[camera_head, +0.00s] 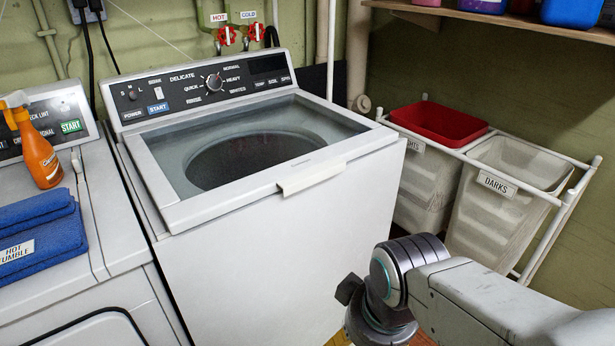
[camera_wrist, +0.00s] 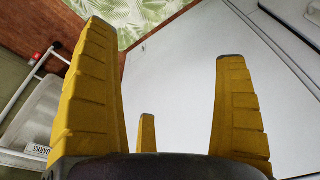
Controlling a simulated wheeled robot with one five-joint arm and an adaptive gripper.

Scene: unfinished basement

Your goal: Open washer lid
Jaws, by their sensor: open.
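The washer (camera_head: 270,270) stands in the middle of the head view. Its lid (camera_head: 165,185) has a white frame and a see-through pane, with the dark drum opening visible beneath. The lid lies flat and looks shut. A pale handle (camera_head: 310,178) sticks out at the lid's front edge. My gripper (camera_wrist: 163,60) shows its yellow fingers spread apart and empty in the wrist view. A white panel (camera_wrist: 185,75), seemingly the washer's side or front, lies beyond the fingers. In the head view my arm is at lower right, in front of the washer and below the handle; the fingers are not clearly seen there.
A dryer (camera_head: 85,245) stands left, holding an orange spray bottle (camera_head: 40,150) and folded blue towels (camera_head: 40,240). White laundry hampers (camera_head: 500,200), one with a red bin (camera_head: 440,122), stand right. A shelf (camera_head: 510,20) hangs above them. Space above the lid is clear.

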